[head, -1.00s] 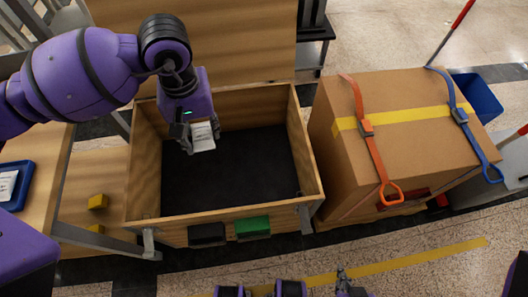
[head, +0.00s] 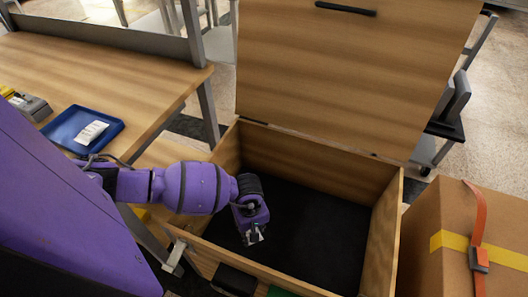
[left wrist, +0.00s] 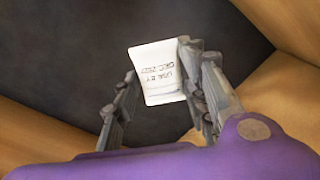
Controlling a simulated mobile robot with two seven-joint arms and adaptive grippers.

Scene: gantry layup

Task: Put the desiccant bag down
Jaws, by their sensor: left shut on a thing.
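The white desiccant bag (left wrist: 158,78), with printed text, sits between the fingers of my left gripper (left wrist: 157,68) in the left wrist view. The left gripper (head: 254,236) is shut on it and points down inside the open wooden crate (head: 318,162), over its dark floor. A second white bag (head: 92,131) lies in a blue tray (head: 66,122) on the table at left. My right gripper is out of view.
The crate's raised lid (head: 345,75) stands at the back. A cardboard box (head: 440,215) with an orange strap (head: 479,235) is to the right. The wooden table (head: 120,75) is at left. The crate floor right of the gripper is clear.

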